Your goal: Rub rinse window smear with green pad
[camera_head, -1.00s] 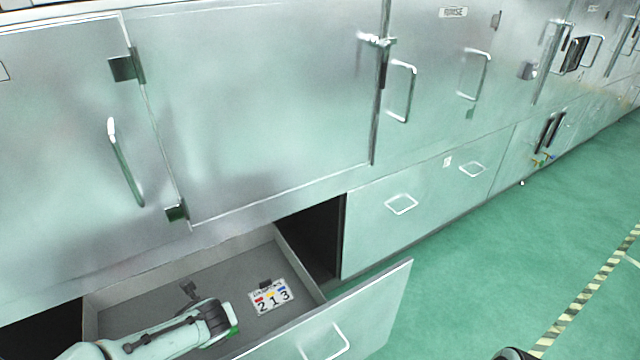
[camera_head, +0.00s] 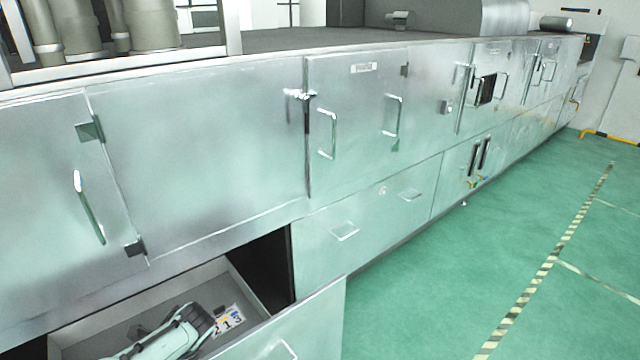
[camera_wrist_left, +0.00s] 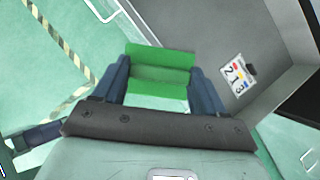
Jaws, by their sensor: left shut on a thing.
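The green pad (camera_wrist_left: 160,72) is between the two dark blue fingers of my left gripper (camera_wrist_left: 158,88) in the left wrist view, and the gripper is shut on it. In the head view my left gripper (camera_head: 202,320) is low over the open drawer (camera_head: 300,318), beside a card with coloured marks and the digits 2, 1, 3 (camera_head: 230,318). The pad is hidden there. A small label plate (camera_head: 363,68), too blurred to read now, is on a steel door (camera_head: 358,125) with two handles. I cannot make out a smear or a clear window pane. My right gripper is not in view.
The open drawer juts from the long steel cabinet row (camera_head: 210,130), with a dark gap (camera_head: 268,262) beside it. Several handles stick out along the fronts. The green floor (camera_head: 450,270) to the right is clear, with a striped line (camera_head: 545,262).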

